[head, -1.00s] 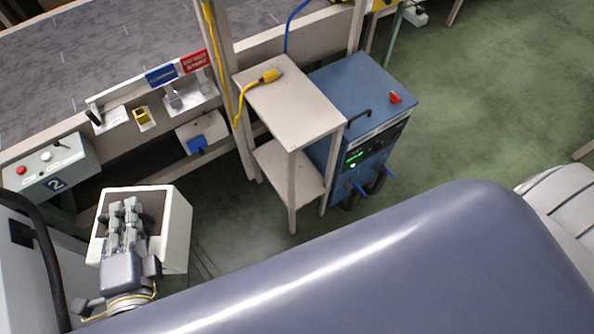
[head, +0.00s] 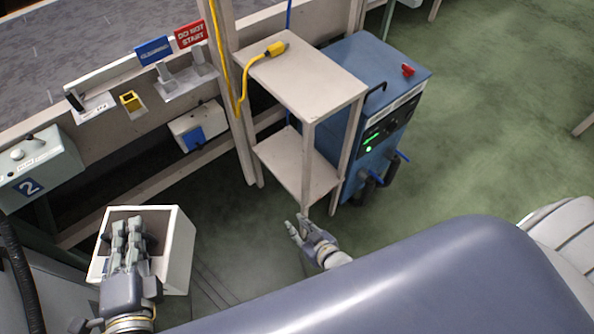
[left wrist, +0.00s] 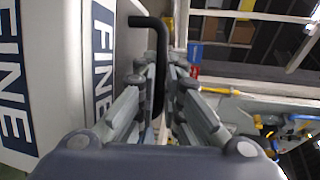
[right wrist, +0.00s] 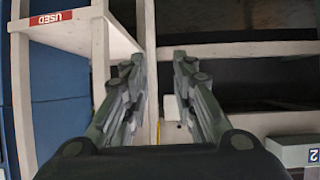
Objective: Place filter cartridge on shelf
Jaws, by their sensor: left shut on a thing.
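The filter cartridge is a white box (head: 181,250) at the lower left of the head view. Its side carries FINE labels (left wrist: 103,65) in the left wrist view, along with a black bar handle (left wrist: 158,45). My left gripper (head: 127,224) is shut on that handle. The shelf is a pale two-level stand (head: 304,83) beside the blue cabinet; its lower board (head: 292,165) looks empty. A red USED label (right wrist: 50,18) shows on a board edge in the right wrist view. My right gripper (head: 298,228) is open and empty, in front of the stand's foot.
A yellow plug with its cable (head: 275,49) lies on the stand's top. The blue cabinet (head: 375,75) stands close on its right. The conveyor frame with CLEANING and DO NOT START signs (head: 191,34) runs behind. Green floor is free at the right.

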